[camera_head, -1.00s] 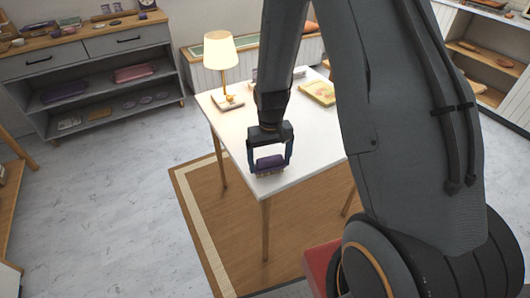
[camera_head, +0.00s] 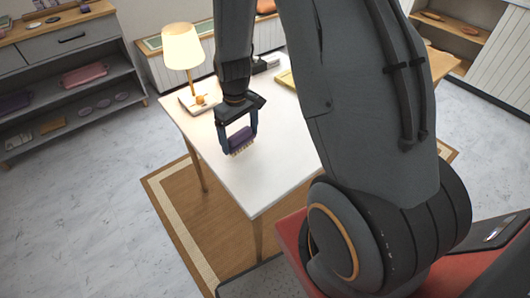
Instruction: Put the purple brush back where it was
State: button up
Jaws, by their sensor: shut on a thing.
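The purple brush (camera_head: 240,138) has a purple back and pale bristles that point down. My gripper (camera_head: 238,134) is shut on it, with one finger at each end of the brush. The brush shows in front of the white table (camera_head: 265,180), near its left edge. I cannot tell for sure whether the bristles touch the tabletop or hang a little above it.
A lit lamp (camera_head: 183,50) stands on the table's far left, with a small orange thing (camera_head: 200,99) at its base. A yellow item (camera_head: 286,79) lies behind my arm. A grey shelf unit (camera_head: 60,70) stands at the left. The table's front is bare.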

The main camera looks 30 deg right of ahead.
jog(key=s+d+r+n+b, duration=0.45)
jog(key=d+r+n, duration=0.3)
jog(key=n, duration=0.85)
jog(key=shift+n, duration=0.3)
notch_tip(320, 180, down, 10)
jog(key=shift+f+p, duration=0.1)
jog(key=shift+p, duration=0.65)
jog(key=shift+s+f, duration=0.1)
jog(key=shift+f, duration=0.05)
jog(key=o, duration=0.9)
jog(key=shift+o, duration=0.2)
